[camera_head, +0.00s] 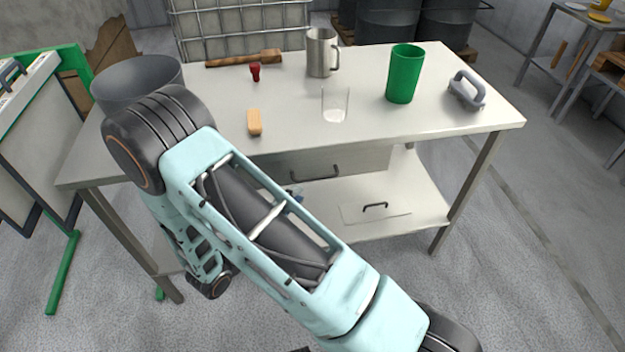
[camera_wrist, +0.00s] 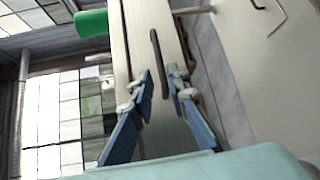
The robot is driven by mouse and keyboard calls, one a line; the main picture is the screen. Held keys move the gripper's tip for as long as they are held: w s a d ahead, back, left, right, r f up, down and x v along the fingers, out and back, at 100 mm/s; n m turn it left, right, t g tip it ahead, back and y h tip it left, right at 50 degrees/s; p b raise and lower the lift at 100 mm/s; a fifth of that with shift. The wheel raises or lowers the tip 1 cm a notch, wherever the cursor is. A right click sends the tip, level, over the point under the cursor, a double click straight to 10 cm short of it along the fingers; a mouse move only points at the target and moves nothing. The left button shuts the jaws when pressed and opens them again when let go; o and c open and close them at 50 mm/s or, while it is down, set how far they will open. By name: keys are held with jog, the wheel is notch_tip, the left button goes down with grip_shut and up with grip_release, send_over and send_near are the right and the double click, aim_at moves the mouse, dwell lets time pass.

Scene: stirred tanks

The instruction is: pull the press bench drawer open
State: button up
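The press bench (camera_head: 425,120) has a pale top. Below it is a drawer front (camera_head: 365,160) with a dark bar handle (camera_head: 316,173). The drawer looks shut, flush under the top. In the wrist view the handle (camera_wrist: 158,62) shows as a dark upright bar on the drawer front (camera_wrist: 143,40). My gripper (camera_wrist: 160,88) is open and empty, its two blue fingers on either side of the line of the handle. The handle lies ahead of the fingertips; whether they touch it I cannot tell. In the head view my arm hides most of the gripper.
On the bench stand a steel mug (camera_head: 320,55), a clear glass (camera_head: 335,105), a green cup (camera_head: 404,75), a grey handled tool (camera_head: 467,92), a wooden block (camera_head: 254,122), a red piece (camera_head: 255,73) and a mallet (camera_head: 240,59).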

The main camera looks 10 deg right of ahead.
aim_at(314, 177)
jog(key=x, duration=0.9)
jog(key=shift+w+d, duration=0.15)
jog(key=shift+d, duration=0.05)
jog(key=shift+c, duration=0.2)
grip_shut()
